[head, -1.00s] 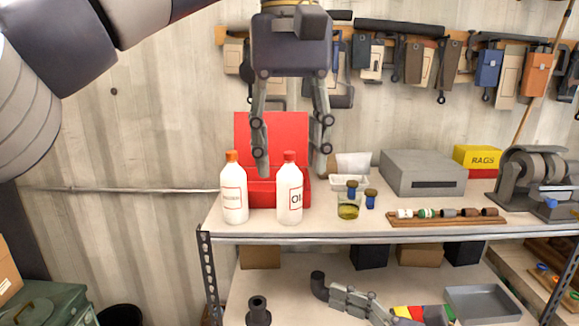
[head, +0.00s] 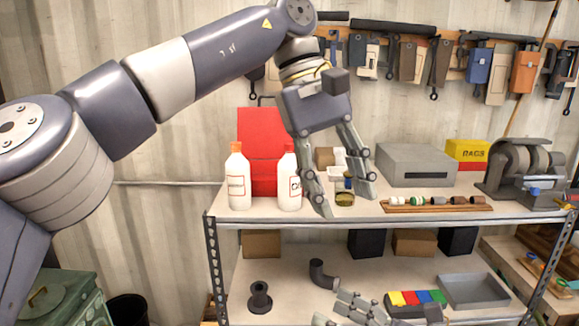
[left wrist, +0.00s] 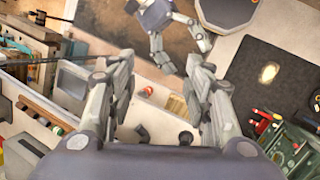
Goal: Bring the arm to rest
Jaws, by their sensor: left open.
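My left gripper (head: 347,200) is open and empty, tilted with its fingers pointing down in front of the bench top. Its arm comes in from the left across the picture. In the left wrist view its two fingers stand apart with nothing between them. My right gripper (left wrist: 184,57) shows at the top of the left wrist view with its fingers spread. It also shows partly at the bottom edge of the head view. Nothing is seen held in either gripper.
The bench (head: 400,222) carries two white bottles, orange-capped (head: 238,180) and red-capped (head: 289,182), before a red case (head: 262,130). A small jar (head: 345,199) stands behind my left fingers. A grey box (head: 417,165) and a grinder (head: 525,170) stand further right.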

